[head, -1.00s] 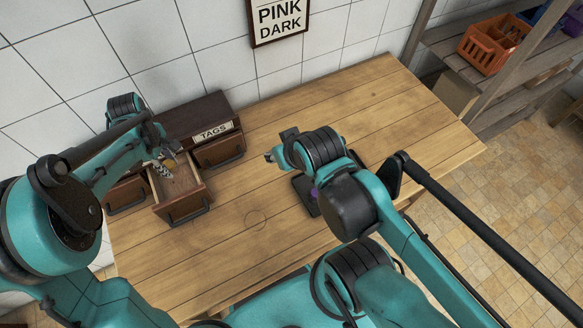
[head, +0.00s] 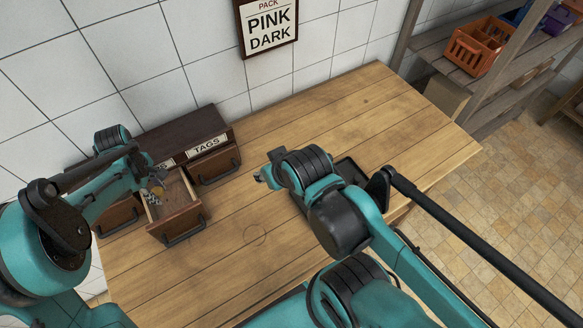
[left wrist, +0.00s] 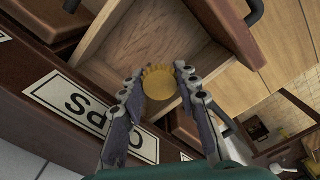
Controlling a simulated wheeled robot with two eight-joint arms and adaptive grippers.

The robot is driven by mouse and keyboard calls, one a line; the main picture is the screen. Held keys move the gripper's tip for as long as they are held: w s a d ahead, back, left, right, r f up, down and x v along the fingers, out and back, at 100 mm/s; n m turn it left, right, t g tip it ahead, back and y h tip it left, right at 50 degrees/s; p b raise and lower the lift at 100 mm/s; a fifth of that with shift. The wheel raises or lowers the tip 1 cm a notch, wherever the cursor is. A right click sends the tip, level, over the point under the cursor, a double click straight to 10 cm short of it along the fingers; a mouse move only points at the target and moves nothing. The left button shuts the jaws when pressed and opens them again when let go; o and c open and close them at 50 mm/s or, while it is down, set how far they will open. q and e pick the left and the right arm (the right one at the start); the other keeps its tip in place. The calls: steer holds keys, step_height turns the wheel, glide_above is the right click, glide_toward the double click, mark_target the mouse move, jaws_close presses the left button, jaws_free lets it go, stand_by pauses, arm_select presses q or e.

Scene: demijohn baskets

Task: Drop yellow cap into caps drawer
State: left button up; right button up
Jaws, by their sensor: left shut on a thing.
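The caps drawer (head: 180,222) is pulled open from the small dark wooden chest on the table. Its label reads CAPS in the left wrist view (left wrist: 85,108). My left gripper (head: 158,188) is over the open drawer, towards its back left. In the left wrist view my left gripper (left wrist: 158,84) is shut on the yellow cap (left wrist: 158,80), held between both fingertips with the bare wooden drawer floor (left wrist: 150,38) behind it. The cap's height above that floor is hard to judge. My right gripper (head: 264,176) is above the table, its fingers too small to read.
A TAGS drawer (head: 214,166) is shut beside the open one. A dark tray (head: 352,172) lies partly hidden behind my right arm. The middle of the wooden table (head: 270,130) is clear. Shelves with an orange crate (head: 478,45) stand at the right.

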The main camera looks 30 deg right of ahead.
mark_target(156, 192)
arm_select(q)
steer(key=o, duration=1.2)
steer(key=shift+c, duration=0.2)
steer(key=shift+r, duration=0.1)
step_height(156, 192, up, 12)
steer(key=shift+s, duration=0.1)
steer(key=s+a+f+m+t+b, duration=0.3)
steer(key=s+f+m+b, duration=0.1)
steer(key=s, duration=0.5)
steer(key=s+a+f+m+t+b, duration=0.3)
steer(key=s+m+b, duration=0.4)
steer(key=s, duration=0.3)
steer(key=shift+s+a+f+t, duration=0.2)
steer(key=shift+a+f+t, duration=0.15)
steer(key=shift+f+t, duration=0.45)
